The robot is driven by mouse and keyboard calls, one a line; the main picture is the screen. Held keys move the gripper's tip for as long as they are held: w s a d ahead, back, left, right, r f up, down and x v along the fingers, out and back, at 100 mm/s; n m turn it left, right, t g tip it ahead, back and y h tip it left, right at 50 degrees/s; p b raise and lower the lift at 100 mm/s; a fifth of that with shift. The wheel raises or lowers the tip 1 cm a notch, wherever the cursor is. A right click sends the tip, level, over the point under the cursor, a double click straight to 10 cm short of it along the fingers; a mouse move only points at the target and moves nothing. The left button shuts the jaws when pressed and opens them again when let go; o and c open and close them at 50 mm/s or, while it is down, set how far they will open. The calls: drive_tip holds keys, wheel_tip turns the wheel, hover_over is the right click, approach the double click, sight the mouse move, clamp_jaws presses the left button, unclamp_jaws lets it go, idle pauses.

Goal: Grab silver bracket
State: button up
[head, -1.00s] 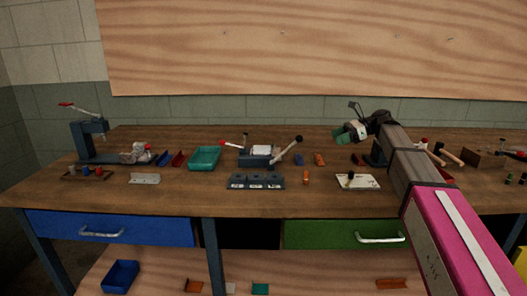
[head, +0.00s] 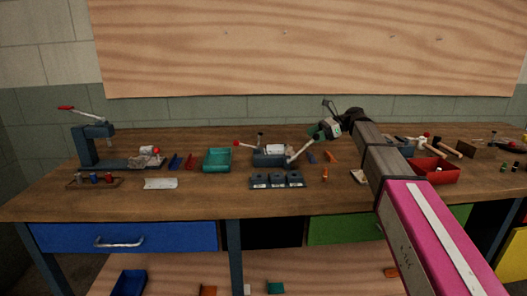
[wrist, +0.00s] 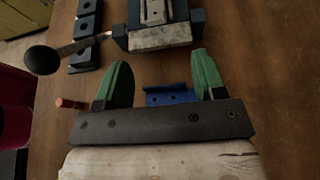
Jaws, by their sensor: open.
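The silver bracket (head: 160,183) lies flat near the front left of the workbench in the head view. It is a small pale strip, and I do not make it out in the wrist view. My gripper (head: 320,131) is open, with green fingers, at the middle right of the bench, well to the right of the bracket. In the wrist view the open fingers (wrist: 160,76) have a blue bracket (wrist: 170,96) showing between them, and nothing is held.
A red bin (head: 436,171) is right.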

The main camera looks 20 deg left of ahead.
sight(288, 145)
drive_tip(key=x, duration=0.6)
drive_tip(key=shift+s+d+r, duration=0.1)
drive_tip(key=shift+s+r+x, duration=0.1)
drive_tip(key=shift+s+x, duration=0.05)
drive_tip(key=shift+x, duration=1.2)
drive_tip(key=shift+s+r+x, duration=0.1)
drive_tip(key=shift+s+x, duration=0.05)
drive_tip(key=shift+x, duration=1.2)
drive_tip(key=shift+d, duration=0.1)
drive_tip(key=c, duration=1)
